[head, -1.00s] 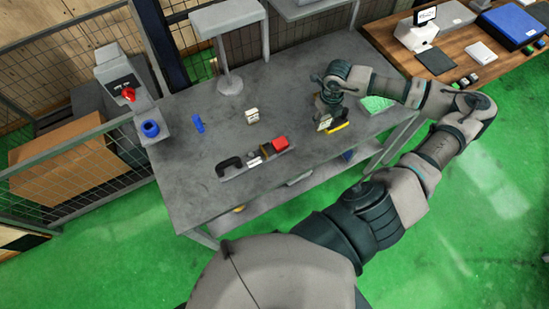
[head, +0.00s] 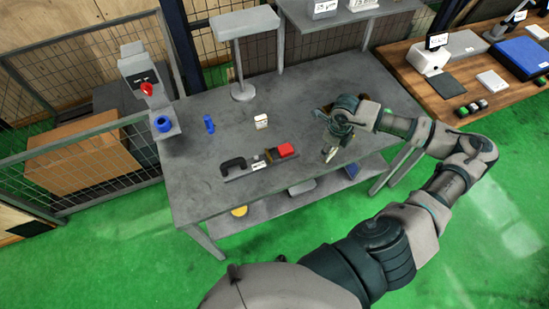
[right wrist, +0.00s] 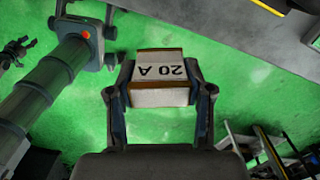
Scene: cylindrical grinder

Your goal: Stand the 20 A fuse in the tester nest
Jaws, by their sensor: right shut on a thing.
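The 20 A fuse (right wrist: 158,82) is a pale block with brown edges, its label upside down in the right wrist view. My right gripper (right wrist: 160,88) is shut on it, one finger on each side. In the head view my right gripper (head: 333,141) hangs at the table's front edge; the fuse is small and partly hidden there. Green floor shows below the fuse in the wrist view. A low fixture (head: 258,163) with a black handle and red block lies on the table, left of the gripper. I cannot tell which part is the tester nest. A small dark claw, perhaps my left gripper (right wrist: 16,51), shows far left.
A white-faced block (head: 261,121) and a small blue piece (head: 209,124) stand on the grey table (head: 300,95). A lamp-like stand (head: 243,88) is behind them. A blue ring (head: 163,124) sits at the left station. A wooden bench (head: 455,92) is at right.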

